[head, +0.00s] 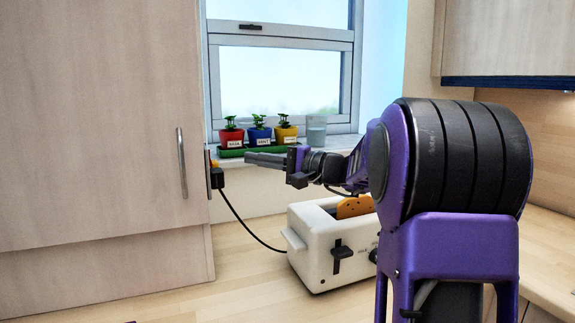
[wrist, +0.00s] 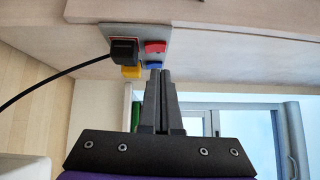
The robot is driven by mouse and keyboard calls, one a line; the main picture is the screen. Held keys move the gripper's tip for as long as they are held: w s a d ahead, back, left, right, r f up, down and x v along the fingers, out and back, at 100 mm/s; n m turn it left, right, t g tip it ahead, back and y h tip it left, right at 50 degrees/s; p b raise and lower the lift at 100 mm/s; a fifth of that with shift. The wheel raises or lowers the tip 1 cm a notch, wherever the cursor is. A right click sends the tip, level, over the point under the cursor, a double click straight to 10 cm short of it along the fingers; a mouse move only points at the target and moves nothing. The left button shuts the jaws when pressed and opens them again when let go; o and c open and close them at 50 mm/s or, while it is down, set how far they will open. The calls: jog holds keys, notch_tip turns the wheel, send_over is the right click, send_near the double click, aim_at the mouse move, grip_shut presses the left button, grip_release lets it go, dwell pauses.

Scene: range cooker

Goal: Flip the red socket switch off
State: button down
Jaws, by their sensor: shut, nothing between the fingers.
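The red socket switch (wrist: 155,47) is on a grey socket plate (wrist: 141,35) on the side of the wood panel, in the wrist view. A blue switch (wrist: 154,64) sits beside it, and a black plug (wrist: 123,50) fills the socket, with a yellow piece (wrist: 131,71) close by. My gripper (wrist: 160,72) is shut and empty, its tips by the blue switch in the picture and short of the red one. In the head view my gripper (head: 248,158) points left toward the plug (head: 217,178), with a gap between. The red switch cannot be made out there.
A white toaster (head: 325,245) with toast stands on the counter below my arm, its black cord (head: 245,228) running to the plug. Small potted plants (head: 259,133) and a glass (head: 316,131) stand on the windowsill behind my gripper. A tall cabinet (head: 95,120) fills the left.

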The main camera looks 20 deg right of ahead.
jog(key=v, duration=0.8)
jog(key=shift+d, duration=0.15)
